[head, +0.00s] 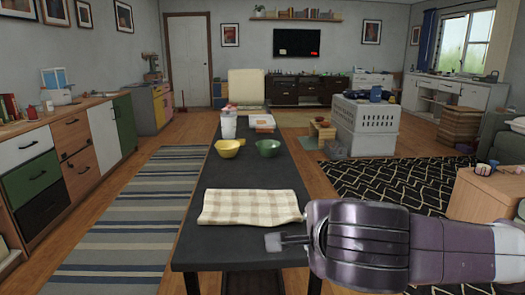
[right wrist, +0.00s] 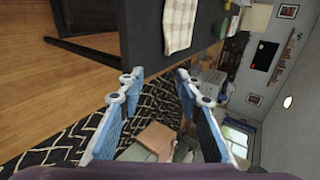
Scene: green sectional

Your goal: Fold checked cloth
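The checked cloth (head: 250,207), beige and cream, lies on the near part of the dark table (head: 230,258). It looks mostly flat, with a slightly uneven edge; whether it has fold layers I cannot tell. In the right wrist view the cloth (right wrist: 180,22) shows at the top, on the table (right wrist: 142,30). My right arm comes in from the right in the head view, in front of the cloth's near right corner. My right gripper (right wrist: 158,80) has its two blue fingers spread apart, with nothing between them, apart from the cloth. My left gripper is not in view.
A yellow bowl (head: 228,149), a green bowl (head: 268,148) and a white cup (head: 228,125) stand farther back on the table. A wooden side table (head: 490,190) stands at right. The table top is clear between bowls and cloth.

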